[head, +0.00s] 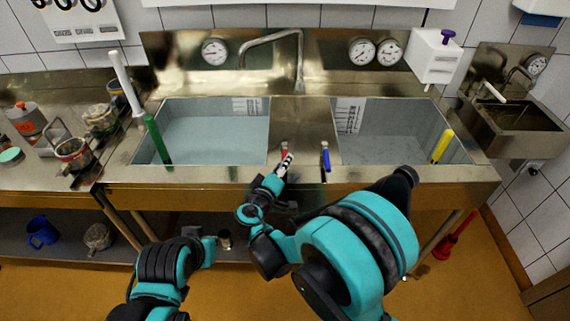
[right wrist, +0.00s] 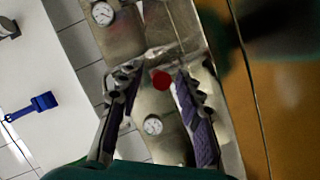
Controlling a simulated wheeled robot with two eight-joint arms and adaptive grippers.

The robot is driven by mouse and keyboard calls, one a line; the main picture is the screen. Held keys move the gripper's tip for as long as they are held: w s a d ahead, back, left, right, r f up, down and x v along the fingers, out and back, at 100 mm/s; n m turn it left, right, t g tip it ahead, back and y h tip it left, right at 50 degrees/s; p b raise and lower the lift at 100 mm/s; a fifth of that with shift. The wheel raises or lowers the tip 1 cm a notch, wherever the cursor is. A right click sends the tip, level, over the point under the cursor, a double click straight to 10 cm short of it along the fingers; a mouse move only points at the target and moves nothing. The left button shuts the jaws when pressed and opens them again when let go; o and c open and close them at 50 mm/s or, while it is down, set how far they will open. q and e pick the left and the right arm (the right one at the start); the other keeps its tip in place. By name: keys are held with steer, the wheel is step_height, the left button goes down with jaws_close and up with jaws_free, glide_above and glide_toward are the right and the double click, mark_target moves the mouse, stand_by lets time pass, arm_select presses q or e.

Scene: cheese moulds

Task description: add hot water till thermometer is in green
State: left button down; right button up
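My right gripper (head: 284,163) is at the sink's front ledge, close to the red tap handle (head: 284,146). In the right wrist view its fingers (right wrist: 160,78) are apart, with the red handle (right wrist: 160,80) showing between them; I cannot tell whether they touch it. A blue tap handle (head: 325,158) stands to the right.
The right basin (head: 385,148) has a yellow stick (head: 441,146); a green stick (head: 157,139) stands in the left basin. Two more dials (head: 375,51) are on the back panel. Jars and tins (head: 72,152) crowd the left counter. A small sink (head: 515,125) is at right.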

steer(key=shift+x, duration=1.05)
jaws_close()
arm_select(q)
steer(key=shift+f, duration=0.25)
steer(key=shift+s, duration=0.1)
arm_select(e)
steer(key=shift+a, duration=0.1)
